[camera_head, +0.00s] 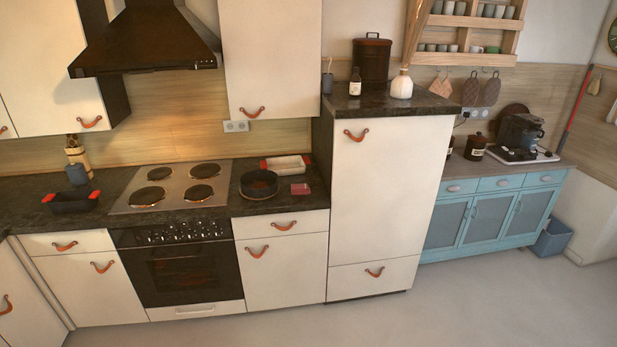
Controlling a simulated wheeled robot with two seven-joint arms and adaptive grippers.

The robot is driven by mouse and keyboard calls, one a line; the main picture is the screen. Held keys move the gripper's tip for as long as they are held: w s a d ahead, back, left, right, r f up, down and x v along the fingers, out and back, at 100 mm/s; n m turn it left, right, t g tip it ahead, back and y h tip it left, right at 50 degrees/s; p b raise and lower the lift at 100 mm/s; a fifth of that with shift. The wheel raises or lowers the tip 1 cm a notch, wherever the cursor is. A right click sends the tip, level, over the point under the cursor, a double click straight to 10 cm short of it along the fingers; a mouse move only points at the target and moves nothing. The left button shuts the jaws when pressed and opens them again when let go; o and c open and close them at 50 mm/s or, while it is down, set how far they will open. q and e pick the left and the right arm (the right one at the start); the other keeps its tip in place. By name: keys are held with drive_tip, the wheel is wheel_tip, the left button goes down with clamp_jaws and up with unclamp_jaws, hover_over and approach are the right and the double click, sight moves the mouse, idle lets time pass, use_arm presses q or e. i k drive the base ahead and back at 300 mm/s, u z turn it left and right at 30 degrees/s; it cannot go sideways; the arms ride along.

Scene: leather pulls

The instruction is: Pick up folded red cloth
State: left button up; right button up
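A small folded red cloth (300,189) lies flat on the dark countertop (285,206), near its right end. It is close to the front edge, just right of a round dark pan (259,184) and in front of a white dish with red ends (286,164). The cloth looks clear of the pan, with a narrow gap between them. Neither of my grippers shows in the head view.
A stove with several round plates (170,188) is left of the pan. A tall white cabinet (385,200) rises right of the cloth, above counter height. A black baking dish with red handles (72,199) sits far left. The floor (400,320) in front is clear.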

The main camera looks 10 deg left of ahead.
sight(302, 188)
drive_tip(key=i, duration=1.85)
